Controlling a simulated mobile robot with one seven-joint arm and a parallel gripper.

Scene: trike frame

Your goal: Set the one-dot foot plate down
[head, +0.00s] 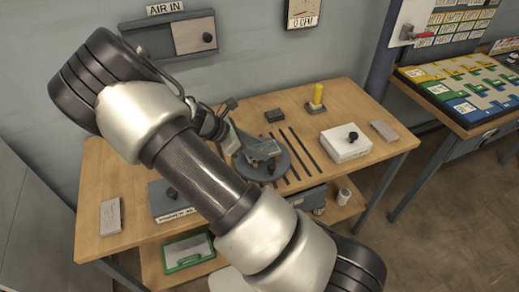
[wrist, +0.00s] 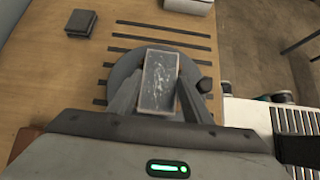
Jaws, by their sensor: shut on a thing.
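My gripper (wrist: 158,98) is shut on a grey rectangular plate (wrist: 158,78) with pale scuff marks, taken to be the one-dot foot plate. No dot can be made out on it. In the wrist view the plate is between the two fingers, in front of a round dark disc (wrist: 118,72). In the head view my gripper (head: 256,149) is over the same disc (head: 271,172) on the wooden bench, and the plate is hard to tell from the fingers. I cannot tell whether the plate touches the disc.
Thin dark strips (head: 303,152) lie beside the disc on the bench (head: 350,95). A small dark block (head: 274,115), a yellow cylinder (head: 317,94) and a white box with a black knob (head: 345,146) stand behind and to the right. A grey block (head: 111,216) lies at left.

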